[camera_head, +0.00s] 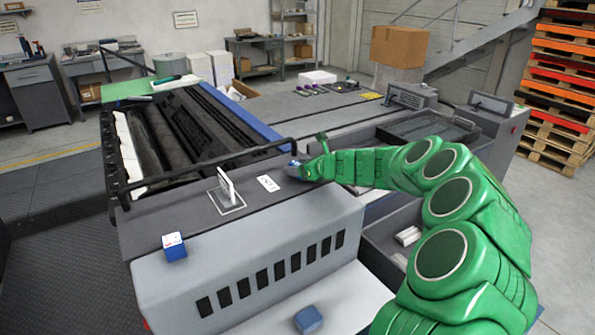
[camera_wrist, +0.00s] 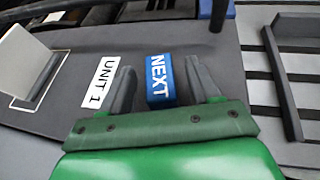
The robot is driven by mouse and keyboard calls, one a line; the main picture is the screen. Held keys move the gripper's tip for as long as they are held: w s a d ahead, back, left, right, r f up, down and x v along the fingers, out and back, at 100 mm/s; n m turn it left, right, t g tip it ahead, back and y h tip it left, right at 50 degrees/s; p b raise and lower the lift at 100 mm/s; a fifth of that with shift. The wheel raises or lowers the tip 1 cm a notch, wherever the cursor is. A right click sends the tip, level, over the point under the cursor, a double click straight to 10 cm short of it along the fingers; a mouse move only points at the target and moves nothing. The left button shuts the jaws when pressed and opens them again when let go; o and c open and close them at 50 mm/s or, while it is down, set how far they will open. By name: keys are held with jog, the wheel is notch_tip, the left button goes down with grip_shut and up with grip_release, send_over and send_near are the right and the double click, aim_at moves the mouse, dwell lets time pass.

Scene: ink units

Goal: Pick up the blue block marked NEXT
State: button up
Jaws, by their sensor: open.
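The blue block marked NEXT (camera_wrist: 160,82) lies on the grey machine top, its white lettering plain in the wrist view. My gripper (camera_wrist: 159,66) is open, with one grey finger on each side of the block. In the head view my gripper (camera_head: 300,168) is at the machine top beside the UNIT 1 label (camera_head: 268,183), and the block is mostly hidden there.
An upright white plate (camera_head: 227,187) stands left of the label. A blue block with a white top (camera_head: 174,247) sits at the machine's front left. Another blue block (camera_head: 307,319) lies on the white surface below. A dark rail (camera_head: 210,172) runs behind the label.

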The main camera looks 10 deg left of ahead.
jog(key=c, duration=1.1)
jog(key=shift+o, duration=0.2)
jog(key=shift+r, duration=0.1)
